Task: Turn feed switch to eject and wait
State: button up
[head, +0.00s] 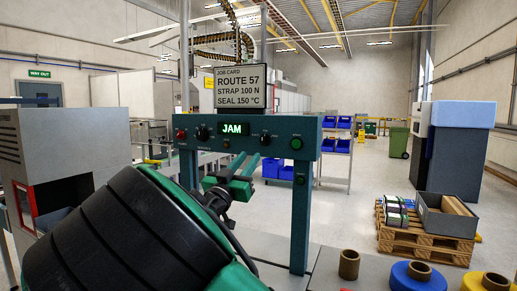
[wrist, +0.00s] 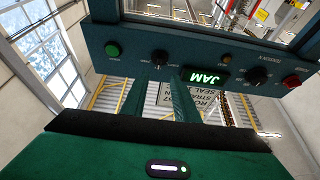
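A teal control panel (head: 235,124) carries a lit green JAM display (head: 232,128), which also shows upside down in the wrist view (wrist: 206,78). One black rotary knob (head: 265,136) is right of the display, beside a green button (head: 296,143). Another black knob (head: 202,132) is left of it, beside a red button (head: 181,134). My gripper (head: 245,172) is open and empty, just below the panel's face. In the wrist view its fingers (wrist: 161,84) point at the knob beside the green button (wrist: 160,57), apart from it.
A job card sign (head: 240,88) stands above the panel, and a teal post (head: 301,225) supports its right end. Spools (head: 415,276) sit on the bench at front right. A pallet (head: 425,245) with a grey crate lies on the floor beyond. Floor between is clear.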

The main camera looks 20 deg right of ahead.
aim_at(262, 141)
jog(key=x, duration=0.9)
jog(key=shift+w+d, duration=0.15)
jog(key=shift+d, duration=0.05)
jog(key=shift+c, duration=0.6)
jog(key=shift+r, duration=0.1)
grip_shut()
